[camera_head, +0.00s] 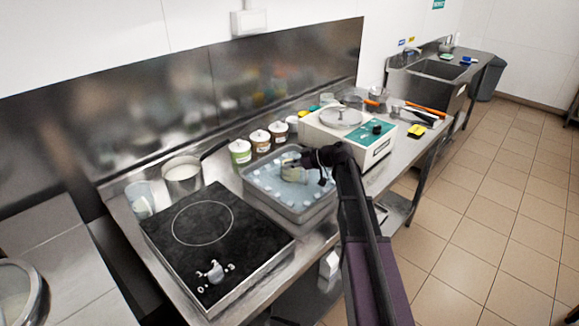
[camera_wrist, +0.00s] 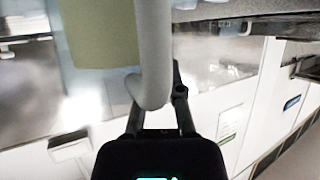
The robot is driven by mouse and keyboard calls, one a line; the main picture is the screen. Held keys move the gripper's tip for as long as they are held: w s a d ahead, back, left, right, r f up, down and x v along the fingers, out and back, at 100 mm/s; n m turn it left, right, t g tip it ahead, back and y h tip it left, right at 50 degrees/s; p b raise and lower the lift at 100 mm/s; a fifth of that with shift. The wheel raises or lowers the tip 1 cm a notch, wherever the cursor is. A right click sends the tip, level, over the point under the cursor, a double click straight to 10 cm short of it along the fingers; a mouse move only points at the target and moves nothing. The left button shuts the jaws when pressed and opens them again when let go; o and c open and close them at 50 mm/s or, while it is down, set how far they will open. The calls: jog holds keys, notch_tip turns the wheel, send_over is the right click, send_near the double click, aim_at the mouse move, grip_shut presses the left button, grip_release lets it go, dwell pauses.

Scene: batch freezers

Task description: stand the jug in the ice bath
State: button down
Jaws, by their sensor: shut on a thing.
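The jug (camera_head: 292,168) is clear with pale yellow-green contents and looks roughly upright. It is over or in the ice bath (camera_head: 301,217), a metal pan of bluish water with floating ice cubes. Whether its base touches the pan floor cannot be told. My gripper (camera_head: 314,158) is at the jug's right side, shut on its handle. In the wrist view the grey curved handle (camera_wrist: 154,50) passes between the fingers (camera_wrist: 160,92), with the jug's body (camera_wrist: 100,35) beside it. My gripper and arm hide part of the pan's right side.
A black cooktop (camera_head: 205,245) lies left of the pan, with a steel pot (camera_head: 183,180) and a clear beaker (camera_head: 140,198) behind it. Several labelled tubs (camera_head: 261,142) stand behind the pan. A white machine with a green panel (camera_head: 365,147) stands close on the right.

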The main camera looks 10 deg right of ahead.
jog(key=shift+f, duration=0.1)
jog(key=c, duration=0.8)
grip_release()
jog(key=shift+o, duration=0.2)
jog(key=shift+s+d+r, duration=0.15)
jog(key=shift+d+r, duration=0.1)
jog(key=shift+r, duration=0.1)
jog(key=p+v, duration=0.5)
jog(key=v, duration=0.6)
jog(key=shift+s+d, duration=0.1)
jog(key=shift+d, duration=0.05)
